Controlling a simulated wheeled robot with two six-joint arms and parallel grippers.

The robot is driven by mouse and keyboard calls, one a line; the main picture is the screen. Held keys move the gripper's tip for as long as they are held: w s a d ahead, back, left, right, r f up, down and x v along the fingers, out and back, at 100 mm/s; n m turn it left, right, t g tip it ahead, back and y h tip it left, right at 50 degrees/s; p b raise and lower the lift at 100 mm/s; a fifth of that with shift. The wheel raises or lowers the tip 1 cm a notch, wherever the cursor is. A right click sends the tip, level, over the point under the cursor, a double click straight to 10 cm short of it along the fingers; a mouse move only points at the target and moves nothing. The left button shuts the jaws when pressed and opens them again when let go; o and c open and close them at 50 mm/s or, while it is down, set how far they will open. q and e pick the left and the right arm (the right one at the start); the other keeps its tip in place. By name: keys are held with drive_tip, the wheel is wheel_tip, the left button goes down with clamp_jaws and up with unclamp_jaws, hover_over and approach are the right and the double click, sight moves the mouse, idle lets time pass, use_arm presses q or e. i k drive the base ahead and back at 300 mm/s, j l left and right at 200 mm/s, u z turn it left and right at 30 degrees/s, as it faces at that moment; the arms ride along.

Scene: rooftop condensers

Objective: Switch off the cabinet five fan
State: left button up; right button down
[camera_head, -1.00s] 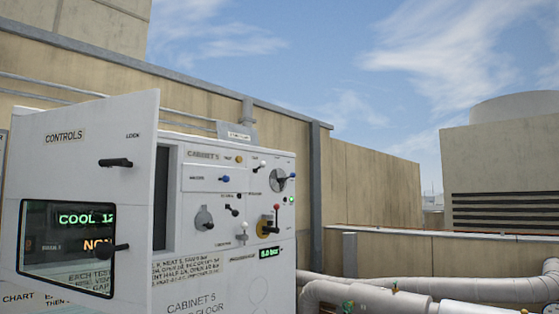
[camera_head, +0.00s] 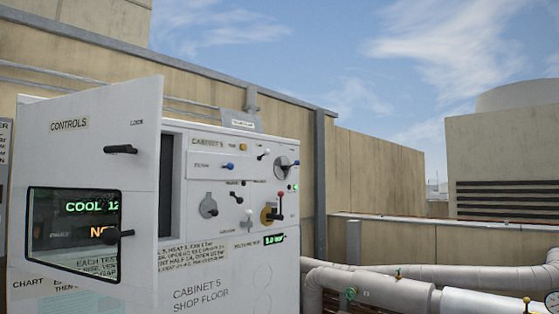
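Cabinet 5 (camera_head: 210,255) is a white box in the left half of the head view, labelled "CABINET 5 SHOP FLOOR". A green lamp (camera_head: 295,187) is lit. The small labels are too blurred to tell which control is the fan's. Neither gripper is in view.
The cabinet's controls door (camera_head: 90,105) stands open on the left, with black handles and a window showing "COOL 12". Lagged pipes (camera_head: 375,290) with valves run at the lower right. A low wall (camera_head: 440,240) and a louvred unit (camera_head: 505,170) stand behind.

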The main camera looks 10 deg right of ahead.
sight(267, 152)
drive_tip(key=i+l+u, duration=0.3)
drive_tip(key=l, duration=0.25)
drive_tip(key=i+l+u, duration=0.15)
drive_tip(key=l, duration=0.15)
drive_tip(key=l+u, duration=0.15)
drive_tip(key=l, duration=0.2)
drive_tip(key=i+l+u, duration=0.35)
drive_tip(key=i+l, duration=0.2)
drive_tip(key=l, duration=0.15)
drive_tip(key=i+l+u, duration=0.2)
drive_tip(key=l, duration=0.25)
drive_tip(key=i+j, duration=0.05)
